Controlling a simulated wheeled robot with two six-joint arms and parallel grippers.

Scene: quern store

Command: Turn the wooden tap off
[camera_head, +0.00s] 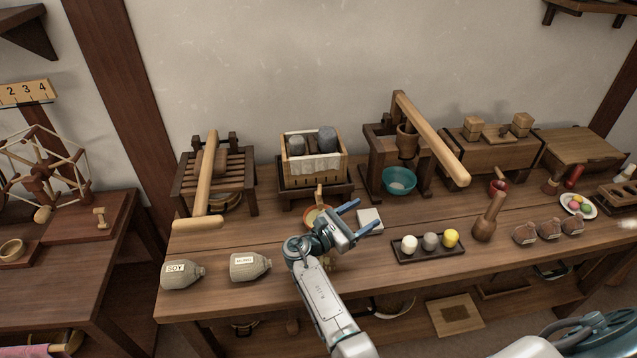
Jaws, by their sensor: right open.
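A small upright wooden piece that looks like the wooden tap (319,192) is at the front of a dark stand under a slatted box (314,163) lined with pale cloth. A small yellowish bowl (312,218) sits just below it, partly hidden by my gripper. My right gripper (369,207) is open and empty, its blue fingers pointing up and to the right. It is in front of and to the right of the tap, apart from it. The tap's exact setting is too small to tell. My left gripper is not in view.
A white block (369,221) lies by the right gripper's fingertips. A teal bowl (399,181) stands under a lever press (432,140). A dark tray (429,251) of colored balls is to the right. Soy (182,274) and another jar (250,266) lie front left.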

